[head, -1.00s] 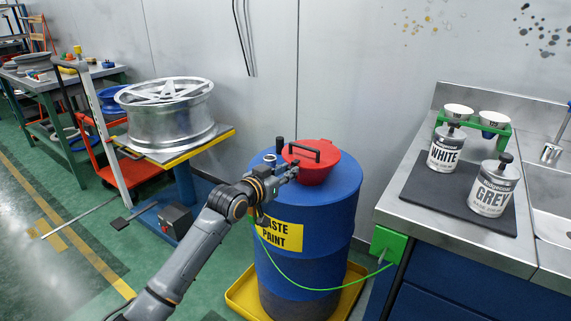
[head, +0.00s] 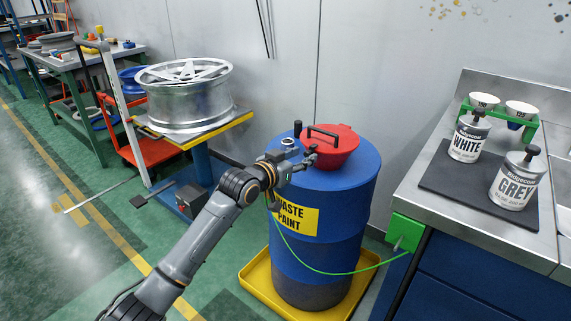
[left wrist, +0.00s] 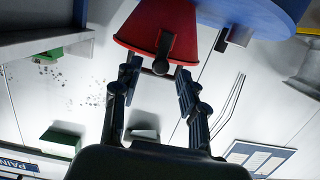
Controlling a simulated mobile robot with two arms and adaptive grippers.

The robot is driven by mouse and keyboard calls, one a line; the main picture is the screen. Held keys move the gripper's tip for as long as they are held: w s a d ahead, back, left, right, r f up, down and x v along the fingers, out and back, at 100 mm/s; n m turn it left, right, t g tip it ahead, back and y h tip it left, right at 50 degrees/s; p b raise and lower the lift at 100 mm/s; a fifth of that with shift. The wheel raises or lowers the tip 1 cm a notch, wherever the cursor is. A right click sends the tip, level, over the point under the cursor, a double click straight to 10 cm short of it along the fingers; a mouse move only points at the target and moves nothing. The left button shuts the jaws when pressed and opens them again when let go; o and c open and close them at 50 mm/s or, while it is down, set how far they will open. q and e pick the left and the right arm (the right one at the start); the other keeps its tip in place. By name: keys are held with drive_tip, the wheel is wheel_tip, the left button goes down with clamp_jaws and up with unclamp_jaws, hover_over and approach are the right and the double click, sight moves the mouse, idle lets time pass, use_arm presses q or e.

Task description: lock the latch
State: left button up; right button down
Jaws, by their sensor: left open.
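A red funnel with a lid (head: 337,152) sits on top of the blue waste paint drum (head: 335,225). A black handle crosses the lid. In the left wrist view the red funnel (left wrist: 178,22) is at the top, with a dark lever ending in a round black knob (left wrist: 160,67), which looks like the latch. My left gripper (head: 306,160) is at the funnel's near left side. Its fingers are open, one on each side of the knob in the left wrist view (left wrist: 158,76); I cannot tell whether they touch it. My right gripper is out of view.
A silver wheel (head: 187,92) lies on a yellow-edged lift table at left. At right, a steel counter (head: 425,205) holds white and grey paint cans. The drum stands in a yellow tray (head: 258,287).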

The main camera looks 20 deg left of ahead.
use_arm(q)
drive_tip(key=v, duration=1)
